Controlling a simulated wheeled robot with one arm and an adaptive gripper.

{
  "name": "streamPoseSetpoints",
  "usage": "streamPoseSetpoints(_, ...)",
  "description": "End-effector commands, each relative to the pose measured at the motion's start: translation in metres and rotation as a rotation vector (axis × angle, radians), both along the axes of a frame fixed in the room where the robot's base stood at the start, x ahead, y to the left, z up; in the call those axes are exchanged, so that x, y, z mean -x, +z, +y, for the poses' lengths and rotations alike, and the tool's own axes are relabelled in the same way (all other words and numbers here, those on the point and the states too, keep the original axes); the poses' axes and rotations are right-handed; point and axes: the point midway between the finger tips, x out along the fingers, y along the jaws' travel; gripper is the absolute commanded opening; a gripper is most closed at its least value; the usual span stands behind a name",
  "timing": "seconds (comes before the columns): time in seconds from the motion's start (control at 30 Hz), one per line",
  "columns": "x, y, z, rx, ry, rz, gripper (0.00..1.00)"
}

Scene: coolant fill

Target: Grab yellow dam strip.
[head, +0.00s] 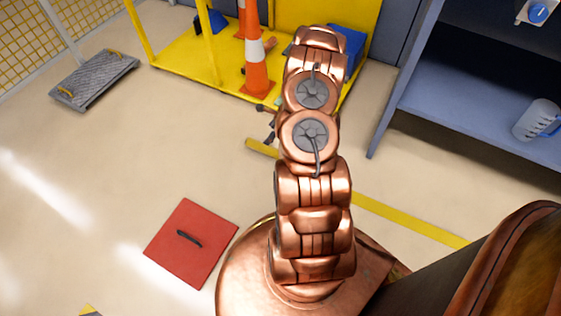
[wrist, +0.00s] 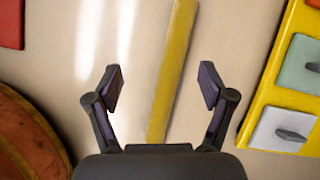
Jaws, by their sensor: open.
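The yellow dam strip (wrist: 174,65) lies on the floor in the wrist view, running from the top edge down between my fingers. My gripper (wrist: 162,88) is open, with one finger on each side of the strip and a gap to both. The strip's near end is hidden behind the gripper body. In the head view, a yellow strip (head: 410,218) runs along the floor behind my arm. Another yellow stretch (head: 262,148) shows left of the arm; my arm hides the part between. The gripper is mostly hidden there.
A yellow platform (head: 185,52) with an orange cone (head: 256,70) stands at the back. A blue shelf (head: 470,105) with a clear jug (head: 538,120) is at right. A red plate (head: 190,262) and a grey ramp-like plate (head: 95,80) lie left. Floor between them is clear.

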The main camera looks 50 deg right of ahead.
Motion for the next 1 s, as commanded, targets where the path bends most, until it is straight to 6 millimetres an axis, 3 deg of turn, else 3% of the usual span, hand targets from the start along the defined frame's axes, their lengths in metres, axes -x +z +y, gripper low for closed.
streamPoseSetpoints(0.03, 0.012, -0.031, -0.011, -0.007, -0.055, 0.02, 0.81)
streamPoseSetpoints(0.1, 0.024, -0.056, -0.024, -0.011, -0.121, 0.041, 0.81)
streamPoseSetpoints(0.23, 0.043, -0.087, -0.039, -0.015, -0.21, 0.072, 0.81)
streamPoseSetpoints(0.47, 0.052, -0.111, -0.046, -0.018, -0.256, 0.09, 0.81)
streamPoseSetpoints(1.0, 0.026, -0.15, -0.043, -0.015, -0.251, 0.086, 0.81)
